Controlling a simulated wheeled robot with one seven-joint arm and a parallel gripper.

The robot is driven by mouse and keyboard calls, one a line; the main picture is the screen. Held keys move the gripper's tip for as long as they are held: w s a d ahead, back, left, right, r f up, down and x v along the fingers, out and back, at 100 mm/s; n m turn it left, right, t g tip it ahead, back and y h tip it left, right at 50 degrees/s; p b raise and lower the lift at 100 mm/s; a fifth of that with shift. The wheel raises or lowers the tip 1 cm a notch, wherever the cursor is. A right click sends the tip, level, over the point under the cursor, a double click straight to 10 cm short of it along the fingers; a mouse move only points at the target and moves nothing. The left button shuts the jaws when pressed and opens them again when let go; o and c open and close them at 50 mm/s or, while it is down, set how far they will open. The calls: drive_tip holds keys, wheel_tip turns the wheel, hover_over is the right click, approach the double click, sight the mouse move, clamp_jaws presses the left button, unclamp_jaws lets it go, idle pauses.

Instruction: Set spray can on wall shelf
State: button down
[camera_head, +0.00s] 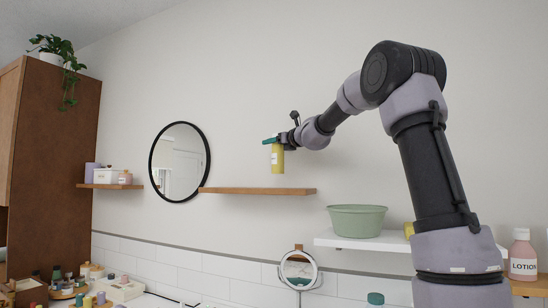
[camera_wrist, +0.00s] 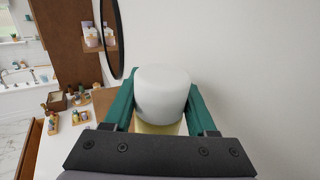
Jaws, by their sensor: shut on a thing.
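The spray can (camera_head: 277,160) has a yellow body with a pale label and is held upright in the air. My gripper (camera_head: 272,141), with green fingers, is shut around its upper part. In the wrist view the can's white cap (camera_wrist: 162,92) stands between the two green fingers, with a bit of yellow body below it. A wooden wall shelf (camera_head: 258,191) runs along the wall below the can. The can is above this shelf's right half, with a gap between them in the head view. The shelf's top looks empty.
A round black-framed mirror (camera_head: 180,162) hangs at the shelf's left end. A smaller shelf (camera_head: 110,186) with boxes is farther left. A white shelf (camera_head: 365,243) at lower right holds a green bowl (camera_head: 357,220). A lotion bottle (camera_head: 523,255) is far right.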

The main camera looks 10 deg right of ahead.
sight(274, 156)
wheel_tip(274, 156, down, 4)
drive_tip(key=shift+f, duration=0.1)
drive_tip(key=shift+w+d+f, duration=0.15)
drive_tip(key=shift+f, duration=0.4)
drive_tip(key=shift+c, duration=2.4)
unclamp_jaws()
